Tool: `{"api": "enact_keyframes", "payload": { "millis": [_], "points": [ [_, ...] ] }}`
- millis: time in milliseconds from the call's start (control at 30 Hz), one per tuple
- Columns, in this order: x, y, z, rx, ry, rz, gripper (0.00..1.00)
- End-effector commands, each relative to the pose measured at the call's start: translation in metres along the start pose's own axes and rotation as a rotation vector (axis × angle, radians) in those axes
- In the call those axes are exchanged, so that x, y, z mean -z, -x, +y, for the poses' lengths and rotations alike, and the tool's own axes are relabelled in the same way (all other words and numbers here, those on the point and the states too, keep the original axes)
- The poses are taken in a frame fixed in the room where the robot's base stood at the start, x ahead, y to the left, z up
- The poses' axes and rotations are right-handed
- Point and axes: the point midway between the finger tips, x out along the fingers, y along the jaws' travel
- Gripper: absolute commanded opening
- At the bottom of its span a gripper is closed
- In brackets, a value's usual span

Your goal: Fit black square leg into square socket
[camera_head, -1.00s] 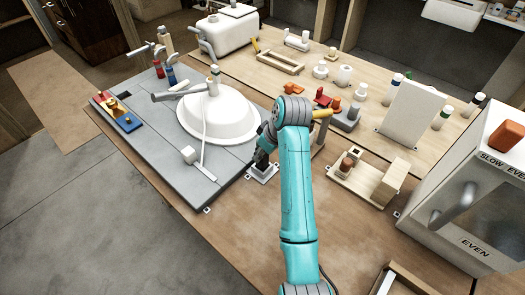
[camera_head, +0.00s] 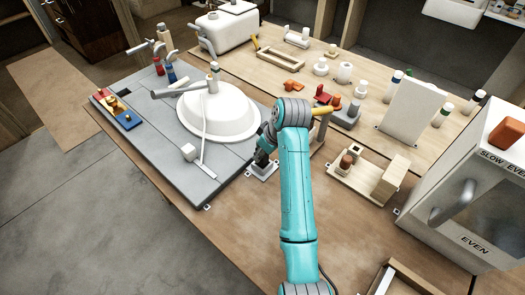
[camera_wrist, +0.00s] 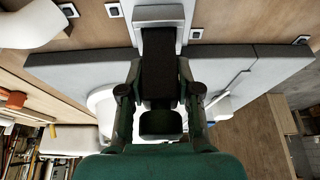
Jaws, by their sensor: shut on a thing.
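My gripper (camera_wrist: 160,95) is shut on the black square leg (camera_wrist: 159,62), with one finger on each side of it in the wrist view. In the head view my gripper (camera_head: 262,158) is low at the right edge of the grey board, just above a small white plate (camera_head: 263,171). My arm hides part of this area.
A white basin (camera_head: 218,112) and a white rod stand on the grey board (camera_head: 150,130) at left. A wooden block holder (camera_head: 368,178) is at right, near the white oven-like box (camera_head: 470,190). Bare wooden table (camera_head: 230,215) lies in front.

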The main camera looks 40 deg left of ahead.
Motion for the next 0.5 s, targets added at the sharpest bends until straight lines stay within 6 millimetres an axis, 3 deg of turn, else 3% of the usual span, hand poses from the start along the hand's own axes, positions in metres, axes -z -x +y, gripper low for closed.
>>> {"api": "enact_keyframes", "payload": {
  "millis": [400, 433, 500],
  "points": [
    [0.0001, -0.0002, 0.0001, -0.001, 0.0, 0.001, 0.0],
    [0.0001, -0.0002, 0.0001, -0.001, 0.0, 0.001, 0.4],
    [0.0001, -0.0002, 0.0001, -0.001, 0.0, 0.001, 0.58]
  ]
}}
